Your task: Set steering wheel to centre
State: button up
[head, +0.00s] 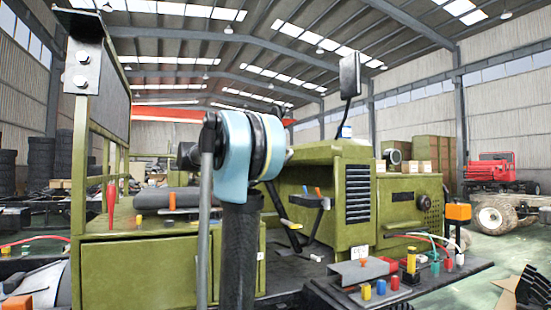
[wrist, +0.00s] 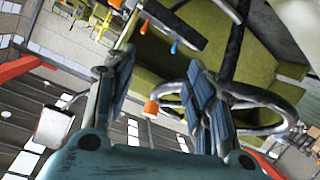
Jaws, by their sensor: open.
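The steering wheel (wrist: 278,94) is a grey ring with spokes at the right of the wrist view, tilted in the picture. My gripper (wrist: 160,60) is open, its two dark padded fingers spread well apart. The right finger overlaps the left part of the wheel in the picture; I cannot tell whether it touches the rim. The left finger is clear of the wheel. Nothing is held between the fingers. In the head view my blue arm link hides the gripper and most of the area behind it, and I cannot make out the wheel there.
A green vehicle body (head: 345,205) fills the middle, with a mirror (head: 350,75) on a stalk. An orange-handled lever (head: 318,191) and a blue-handled lever (head: 305,189) stand near my arm. A shelf with coloured knobs (head: 395,285) is at front right. A green post frame stands left.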

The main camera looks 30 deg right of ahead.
jog(key=w+r+m+h, duration=0.3)
jog(key=w+r+m, duration=0.1)
jog(key=w+r, duration=0.5)
jog(key=d, duration=0.6)
jog(key=d+r, duration=0.1)
jog(key=d, duration=0.5)
jog(key=s+d, duration=0.1)
jog(key=d, duration=0.5)
jog(key=shift+r, duration=0.2)
jog(key=shift+a, duration=0.1)
grip_shut()
